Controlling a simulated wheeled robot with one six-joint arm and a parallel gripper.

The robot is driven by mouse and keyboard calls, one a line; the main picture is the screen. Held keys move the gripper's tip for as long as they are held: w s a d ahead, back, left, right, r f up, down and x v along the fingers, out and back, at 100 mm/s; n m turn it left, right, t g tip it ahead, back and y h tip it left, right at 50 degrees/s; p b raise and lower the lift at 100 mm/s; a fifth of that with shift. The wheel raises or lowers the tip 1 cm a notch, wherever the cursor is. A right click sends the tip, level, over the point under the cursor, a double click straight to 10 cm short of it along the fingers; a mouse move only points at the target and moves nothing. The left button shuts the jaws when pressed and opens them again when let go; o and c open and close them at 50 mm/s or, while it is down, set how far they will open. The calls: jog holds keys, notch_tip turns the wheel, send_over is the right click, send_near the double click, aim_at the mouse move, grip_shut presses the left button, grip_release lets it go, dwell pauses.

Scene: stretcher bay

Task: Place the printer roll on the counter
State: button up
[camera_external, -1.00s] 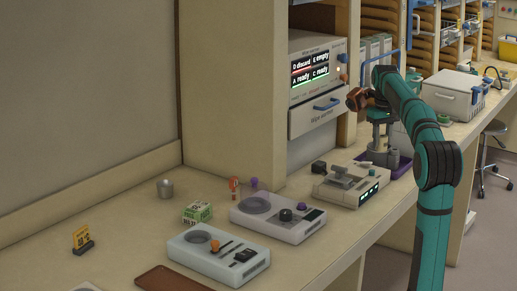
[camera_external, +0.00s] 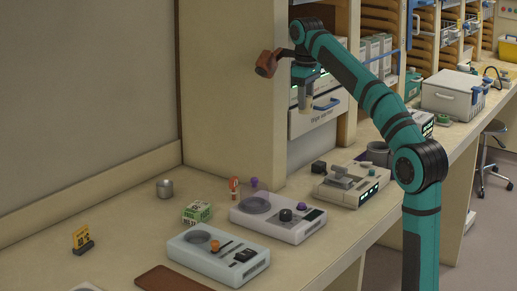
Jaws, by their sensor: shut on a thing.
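My gripper (camera_external: 305,108) points down in front of the labelled drawer unit, above the counter (camera_external: 120,225). It is shut on a small pale thing, largely hidden by the fingers; I take it to be the printer roll, but its shape is unclear. The held thing is well clear of the counter top. A green and white printed carton (camera_external: 196,212) stands on the counter, left of the device with a round dish.
Two flat devices (camera_external: 218,256) (camera_external: 278,217) and a scale-like device (camera_external: 352,185) line the counter's front. Bare counter lies between the cup and the sign.

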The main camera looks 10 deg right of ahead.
jog(key=w+a+f+n, duration=0.3)
jog(key=w+a+f, duration=0.3)
jog(key=a, duration=0.4)
jog(key=w+a+f+n, duration=0.3)
jog(key=a+f, duration=0.5)
jog(key=a, duration=0.2)
jog(key=w+a+f+n, duration=0.3)
jog(key=w+a+f, duration=0.2)
jog(key=a+f, duration=0.4)
jog(key=shift+a+f, duration=0.15)
jog(key=shift+f, duration=2)
jog(key=shift+a+f, duration=0.15)
jog(key=shift+f, duration=1.95)
jog(key=shift+f, duration=0.1)
jog(key=o, duration=1)
notch_tip(320, 180, up, 12)
